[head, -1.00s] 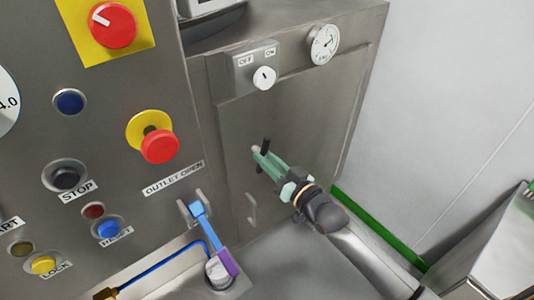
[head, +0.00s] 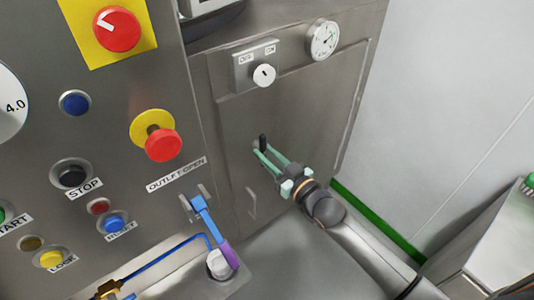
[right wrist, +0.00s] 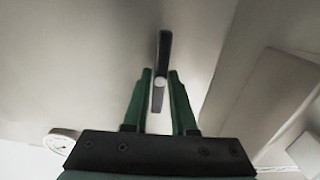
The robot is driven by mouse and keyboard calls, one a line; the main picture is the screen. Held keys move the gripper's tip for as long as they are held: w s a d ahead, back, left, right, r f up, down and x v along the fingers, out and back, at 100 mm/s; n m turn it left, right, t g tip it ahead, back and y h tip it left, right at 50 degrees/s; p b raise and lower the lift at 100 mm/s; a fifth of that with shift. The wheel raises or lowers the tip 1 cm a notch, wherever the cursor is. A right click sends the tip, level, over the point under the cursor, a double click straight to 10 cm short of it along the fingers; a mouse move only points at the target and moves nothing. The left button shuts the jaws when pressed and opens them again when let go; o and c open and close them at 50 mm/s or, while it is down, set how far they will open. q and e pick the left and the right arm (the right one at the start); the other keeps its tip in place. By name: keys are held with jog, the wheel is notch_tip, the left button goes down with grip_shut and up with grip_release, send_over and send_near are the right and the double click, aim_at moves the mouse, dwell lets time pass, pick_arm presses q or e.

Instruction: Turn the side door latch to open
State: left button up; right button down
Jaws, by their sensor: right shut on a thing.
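The side door (head: 310,105) is a flat grey steel panel on the right face of the machine and looks closed. Its latch (head: 263,141) is a small black lever near the door's left edge, roughly upright. My right gripper (head: 263,156), with green fingers, is shut on the latch. In the right wrist view the latch (right wrist: 164,48) stands between the fingertips (right wrist: 160,76), with its upper end sticking out beyond them and a pale pivot between them. The lower part of the latch is hidden by the fingers in the head view. My left gripper is not in view.
Above the door are an OFF/ON knob (head: 264,75) and a gauge (head: 323,40). A bent handle (head: 251,203) is below the latch. Left are a red emergency button (head: 163,145) and a blue-and-purple lever (head: 207,220). A steel cabinet (head: 490,250) stands at right.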

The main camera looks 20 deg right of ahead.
jog(key=c, duration=0.7)
grip_release()
jog(key=v, duration=1.2)
jog(key=shift+s+d, duration=0.1)
jog(key=shift+s, duration=0.15)
jog(key=s+a+f+g+h, duration=0.1)
jog(key=s+f+g, duration=0.1)
jog(key=s+f, duration=0.2)
jog(key=s+a+f+m+g+h, duration=0.1)
jog(key=s+f+g, duration=0.2)
jog(key=f, duration=0.6)
jog(key=s+a+f+m+g+h+p, duration=0.1)
jog(key=s+f+g, duration=0.2)
jog(key=s+f, duration=0.3)
jog(key=shift+a+f+h, duration=0.2)
jog(key=shift+f+h, duration=0.2)
